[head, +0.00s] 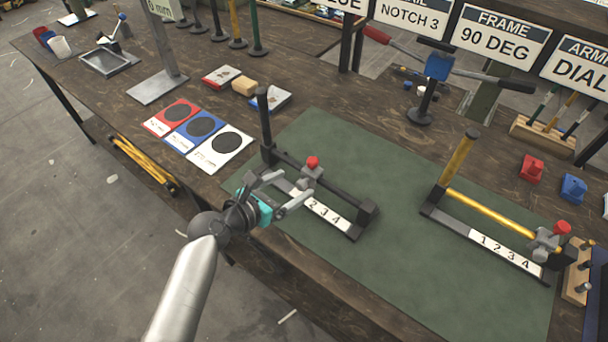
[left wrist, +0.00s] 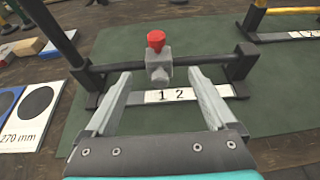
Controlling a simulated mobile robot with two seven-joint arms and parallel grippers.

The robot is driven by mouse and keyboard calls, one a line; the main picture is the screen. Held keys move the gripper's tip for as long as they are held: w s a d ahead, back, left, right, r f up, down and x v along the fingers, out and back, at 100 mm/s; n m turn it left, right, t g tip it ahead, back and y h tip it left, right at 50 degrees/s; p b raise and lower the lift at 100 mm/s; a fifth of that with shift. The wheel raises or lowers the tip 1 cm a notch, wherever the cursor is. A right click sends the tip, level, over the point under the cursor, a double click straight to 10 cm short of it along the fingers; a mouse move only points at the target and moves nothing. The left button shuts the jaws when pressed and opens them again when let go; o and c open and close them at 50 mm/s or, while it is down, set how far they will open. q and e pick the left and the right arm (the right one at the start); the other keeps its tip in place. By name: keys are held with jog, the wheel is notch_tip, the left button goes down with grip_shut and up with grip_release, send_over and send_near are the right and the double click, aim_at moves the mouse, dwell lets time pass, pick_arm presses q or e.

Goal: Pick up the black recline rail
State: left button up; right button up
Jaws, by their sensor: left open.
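The black recline rail (head: 340,190) lies on the green mat, with a black upright post at its left end. A grey slider with a red knob (head: 312,163) sits on its bar, and a white number strip (head: 322,211) runs along its base. My left gripper (head: 295,188) is open and empty, at the near side of the rail. In the left wrist view the rail's bar (left wrist: 208,60) crosses just beyond the fingertips, with the slider (left wrist: 158,68) centred between the fingers. Whether the fingers touch the rail is unclear. My right gripper is not in view.
A similar rail with a yellow bar (head: 490,213) and yellow post stands at the right of the mat (head: 400,255). Red, blue and white cards (head: 218,150) lie left of the mat. A small press with a blue head (head: 438,68) stands behind. The mat between the rails is clear.

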aim_at(307, 175)
pick_arm(q)
jog(key=b+x, duration=0.1)
jog(key=x, duration=0.3)
jog(key=shift+w+f+b, duration=0.1)
jog(key=shift+f+b, duration=0.1)
jog(key=shift+b, duration=0.15)
jog(key=shift+w+d+f, duration=0.15)
jog(key=shift+w+d, duration=0.1)
jog(key=shift+w, duration=0.1)
jog(key=shift+c, duration=0.3)
grip_shut()
